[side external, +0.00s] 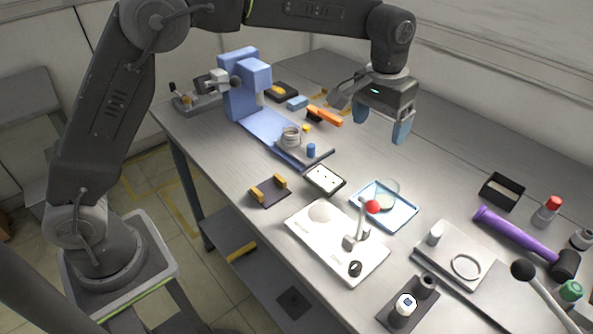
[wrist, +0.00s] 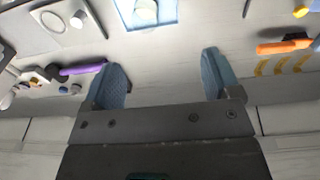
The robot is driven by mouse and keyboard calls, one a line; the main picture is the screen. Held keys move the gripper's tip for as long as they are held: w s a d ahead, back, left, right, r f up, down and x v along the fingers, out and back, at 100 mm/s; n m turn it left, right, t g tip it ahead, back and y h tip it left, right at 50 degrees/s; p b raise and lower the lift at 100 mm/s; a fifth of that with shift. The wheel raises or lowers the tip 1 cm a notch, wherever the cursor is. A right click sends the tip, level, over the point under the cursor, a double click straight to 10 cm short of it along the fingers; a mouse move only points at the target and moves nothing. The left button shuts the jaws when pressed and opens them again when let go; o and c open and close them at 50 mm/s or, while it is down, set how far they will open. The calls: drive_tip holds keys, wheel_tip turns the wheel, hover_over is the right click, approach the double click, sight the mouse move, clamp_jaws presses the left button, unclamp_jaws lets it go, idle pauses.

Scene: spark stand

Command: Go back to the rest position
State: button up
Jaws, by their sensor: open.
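My gripper (side external: 381,122) is open and empty, with blue fingertips pointing down. It hangs above the back part of the grey workbench, clear of the things on it. In the wrist view my gripper (wrist: 165,80) shows its two blue fingers wide apart, with only bare bench between them. The arm reaches over from the base at the left, raised and bent down at the wrist.
A blue stand (side external: 246,88) is at the back left. A white plate with a red-knobbed lever (side external: 372,207) and a blue-rimmed tray (side external: 402,221) lie in front. A purple-handled hammer (side external: 515,234) and several small bottles are at right. An orange-handled tool (side external: 325,115) lies left of the gripper.

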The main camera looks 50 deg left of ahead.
drive_tip(key=s+a+r+t, duration=0.1)
drive_tip(key=s+a+r, duration=0.3)
drive_tip(key=s, duration=0.3)
drive_tip(key=s+a+r+t, duration=0.1)
drive_tip(key=s+a+r, duration=0.35)
drive_tip(key=s, duration=0.25)
drive_tip(key=s+a+f+t, duration=0.1)
drive_tip(key=s+a+f, duration=0.1)
drive_tip(key=s, duration=0.5)
drive_tip(key=s+a+f+t, duration=0.1)
drive_tip(key=s+a+f, duration=0.2)
drive_tip(key=s, duration=0.5)
drive_tip(key=shift+t, duration=0.4)
drive_tip(key=shift+c, duration=0.5)
